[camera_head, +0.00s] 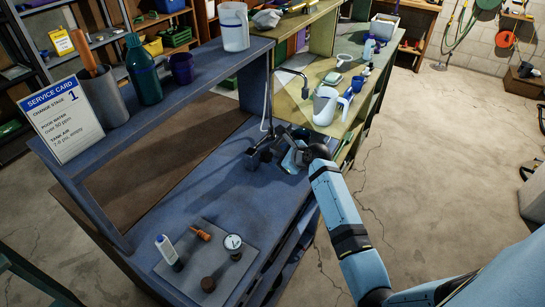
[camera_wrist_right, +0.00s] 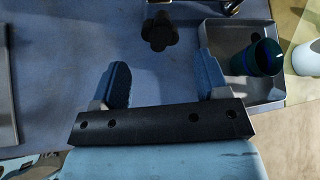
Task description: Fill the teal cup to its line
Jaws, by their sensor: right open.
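The teal cup (camera_wrist_right: 262,58) stands in a grey square tray (camera_wrist_right: 212,32) at the right of the right wrist view, with a dark blue band around it. In the head view my right gripper mostly hides the cup. My right gripper (camera_wrist_right: 162,78) is open and empty, its two blue fingers spread over the blue bench, left of the cup. A black lobed knob (camera_wrist_right: 159,31) lies ahead of the fingers, apart from them. My left gripper is out of view.
A raised shelf holds a service card (camera_head: 64,120), a green bottle (camera_head: 143,70), a purple cup (camera_head: 181,68) and a white pitcher (camera_head: 234,26). A grey mat (camera_head: 215,250) with small test items lies at the front. The middle of the bench is clear.

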